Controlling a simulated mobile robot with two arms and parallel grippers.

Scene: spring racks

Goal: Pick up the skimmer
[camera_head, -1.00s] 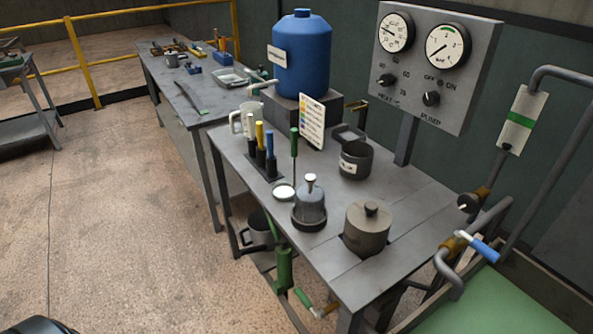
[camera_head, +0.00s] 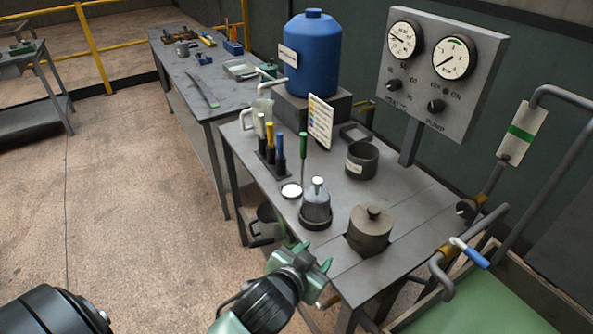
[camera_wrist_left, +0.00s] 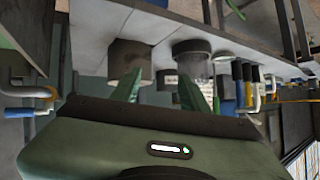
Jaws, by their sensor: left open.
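A tool with a green handle (camera_head: 303,142) and a thin upright rod stands on the near metal table in the head view, and it looks like the skimmer. A pale round disc (camera_head: 291,190) lies at the foot of the rod; I cannot tell whether it is joined to it. My left gripper (camera_head: 314,256) is open and empty, at the table's near edge, in front of and apart from the tool. Its green fingers also show in the left wrist view (camera_wrist_left: 158,92). My right gripper is not in view.
A glass-domed vessel (camera_head: 316,205) and a lidded grey pot (camera_head: 369,232) stand between the gripper and the table's middle. A rack of coloured handles (camera_head: 272,165), a dark mug (camera_head: 361,160), a card (camera_head: 320,121) and a blue tank (camera_head: 313,55) are close by. Bare floor lies left.

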